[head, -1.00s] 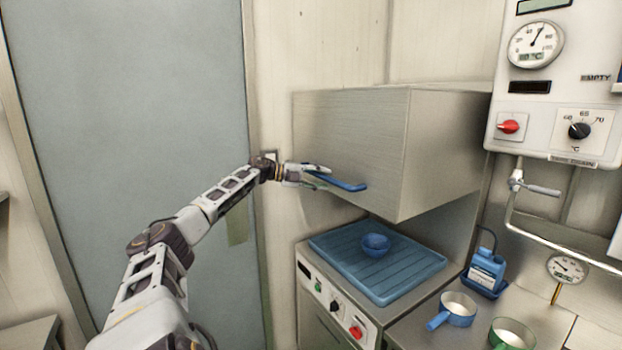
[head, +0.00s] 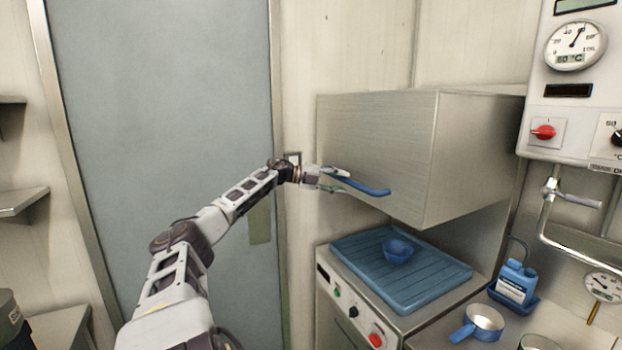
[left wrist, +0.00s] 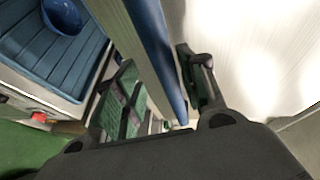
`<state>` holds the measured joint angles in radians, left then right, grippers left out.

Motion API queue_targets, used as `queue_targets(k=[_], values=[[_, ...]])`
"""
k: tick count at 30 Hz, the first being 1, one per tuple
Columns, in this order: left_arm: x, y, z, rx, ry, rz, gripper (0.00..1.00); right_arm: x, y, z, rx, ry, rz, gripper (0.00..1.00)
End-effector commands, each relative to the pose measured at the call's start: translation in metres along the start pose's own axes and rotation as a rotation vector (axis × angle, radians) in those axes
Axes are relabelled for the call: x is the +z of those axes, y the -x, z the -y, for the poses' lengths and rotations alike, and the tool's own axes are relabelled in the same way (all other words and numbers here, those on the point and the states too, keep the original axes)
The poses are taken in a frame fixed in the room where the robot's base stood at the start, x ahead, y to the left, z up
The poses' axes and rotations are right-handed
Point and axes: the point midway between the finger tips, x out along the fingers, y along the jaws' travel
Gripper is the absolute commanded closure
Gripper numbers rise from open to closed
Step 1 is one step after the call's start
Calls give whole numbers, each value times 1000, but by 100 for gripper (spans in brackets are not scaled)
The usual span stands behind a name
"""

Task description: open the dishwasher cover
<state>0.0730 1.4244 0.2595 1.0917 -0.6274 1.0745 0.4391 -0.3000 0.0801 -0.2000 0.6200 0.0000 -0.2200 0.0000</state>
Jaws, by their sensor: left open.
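The dishwasher cover (head: 375,145) is a brushed metal box in the head view. It stands raised, with a clear gap above the blue ribbed tray (head: 345,248). A blue bar handle (head: 368,188) runs along its lower front edge. My left gripper (head: 335,179) is at the left end of this handle, jaws open. In the left wrist view, the blue handle (left wrist: 152,35) passes between the two fingers of the left gripper (left wrist: 160,75). I cannot tell whether either finger touches it. My right gripper is not in view.
A blue bowl (head: 398,251) sits on the tray. A blue bottle (head: 515,281) and a blue-handled pan (head: 483,323) stand on the counter at right. A control box (head: 570,105) hangs on the wall above. A grey door (head: 165,110) is at left, shelves (head: 20,201) beyond it.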

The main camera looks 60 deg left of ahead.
Motion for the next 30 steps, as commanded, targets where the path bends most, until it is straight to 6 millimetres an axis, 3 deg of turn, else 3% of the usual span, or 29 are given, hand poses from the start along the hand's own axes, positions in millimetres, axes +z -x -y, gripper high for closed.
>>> queue_targets(k=[15, 30], values=[[0, 11, 0, 2, -1, 0, 59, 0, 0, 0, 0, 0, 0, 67], [0, 39, 0, 0, 0, 0, 59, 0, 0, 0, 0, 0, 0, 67]])
